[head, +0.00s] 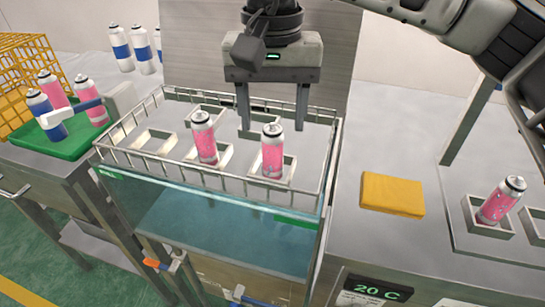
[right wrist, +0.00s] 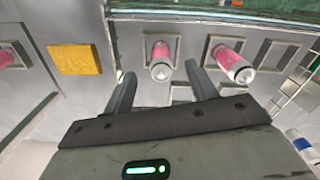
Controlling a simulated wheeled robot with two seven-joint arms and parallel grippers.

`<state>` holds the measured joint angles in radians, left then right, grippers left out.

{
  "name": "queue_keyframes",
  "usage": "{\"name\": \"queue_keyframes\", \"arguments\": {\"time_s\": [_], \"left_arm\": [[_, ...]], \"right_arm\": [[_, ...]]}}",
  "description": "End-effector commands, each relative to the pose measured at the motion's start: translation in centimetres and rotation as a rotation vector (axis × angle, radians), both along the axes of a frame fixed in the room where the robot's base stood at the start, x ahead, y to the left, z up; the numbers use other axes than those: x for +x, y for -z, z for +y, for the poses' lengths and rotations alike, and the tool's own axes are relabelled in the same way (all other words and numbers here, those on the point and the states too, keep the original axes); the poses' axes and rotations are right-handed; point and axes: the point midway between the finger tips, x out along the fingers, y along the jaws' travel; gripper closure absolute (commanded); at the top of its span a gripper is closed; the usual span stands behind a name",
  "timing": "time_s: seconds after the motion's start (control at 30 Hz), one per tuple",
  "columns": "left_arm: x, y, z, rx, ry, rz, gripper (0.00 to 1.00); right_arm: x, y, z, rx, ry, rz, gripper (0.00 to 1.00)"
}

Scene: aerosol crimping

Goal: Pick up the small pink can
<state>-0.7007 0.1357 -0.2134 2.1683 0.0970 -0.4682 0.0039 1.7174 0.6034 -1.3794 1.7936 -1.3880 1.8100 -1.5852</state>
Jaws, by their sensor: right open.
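Two pink cans with silvery tops stand in square holders on the rack over the water bath: the right one (head: 272,152) and the left one (head: 204,140). Both also show in the right wrist view, the right one (right wrist: 161,58) ahead between the fingers and the left one (right wrist: 230,62) beyond the right-hand finger. Another pink can (head: 497,203) sits tilted in a holder at the far right. I cannot tell which is the small one. My right gripper (head: 272,126) is open and empty, fingers pointing down behind the right rack can. My left gripper is not in view.
A wire rail (head: 215,172) surrounds the rack, with empty holders behind the cans. A yellow block (head: 392,195) lies on the right counter. A green tray (head: 75,143) with pink and blue cans, and a yellow wire basket (head: 22,75), stand left.

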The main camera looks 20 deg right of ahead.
Motion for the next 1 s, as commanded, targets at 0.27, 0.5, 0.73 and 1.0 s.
{"name": "queue_keyframes", "arguments": {"time_s": [0.27,0.5,0.73,1.0], "left_arm": [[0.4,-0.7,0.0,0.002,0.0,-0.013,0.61],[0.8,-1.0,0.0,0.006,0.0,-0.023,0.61],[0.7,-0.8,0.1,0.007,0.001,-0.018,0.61],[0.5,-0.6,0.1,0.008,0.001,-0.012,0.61]], "right_arm": [[0.4,2.5,-0.2,-0.001,0.001,0.003,0.43],[0.7,5.5,-0.3,0.0,0.0,0.002,0.43],[0.7,5.7,-0.3,0.001,0.0,0.001,0.43],[0.7,5.7,-0.3,0.001,0.0,0.001,0.93]]}}
